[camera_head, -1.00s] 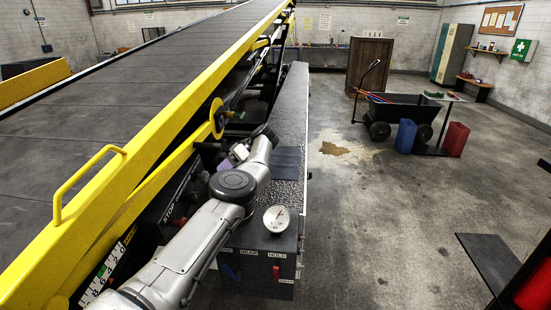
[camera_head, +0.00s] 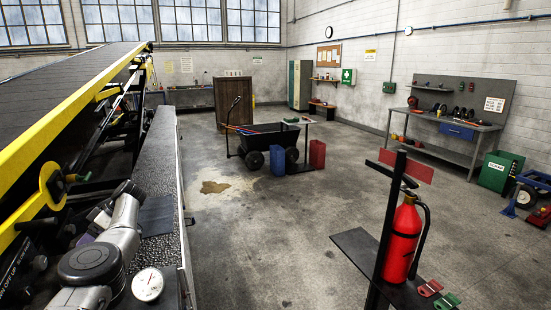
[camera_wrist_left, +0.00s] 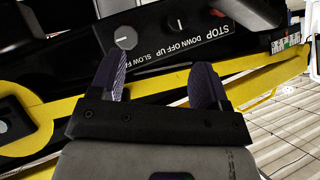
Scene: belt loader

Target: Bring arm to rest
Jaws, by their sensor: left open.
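My left arm (camera_head: 121,237) comes in at the lower left of the head view, bent over the front of the belt loader (camera_head: 60,98). In the left wrist view my left gripper (camera_wrist_left: 160,72) is open, its two ridged fingers apart with nothing between them. It faces the loader's black control panel (camera_wrist_left: 165,32), which has a grey knob (camera_wrist_left: 124,37) and the words STOP, DOWN OFF UP and SLOW. A yellow rail (camera_wrist_left: 160,88) runs behind the fingers. In the head view the fingers are mostly hidden by the arm. My right gripper is not in view.
A round white gauge (camera_head: 148,284) stands close beside my arm. A grey textured ledge (camera_head: 160,165) runs along the loader. A red extinguisher (camera_head: 402,240) stands on the right. A black cart (camera_head: 262,140) and red can (camera_head: 317,154) stand further back.

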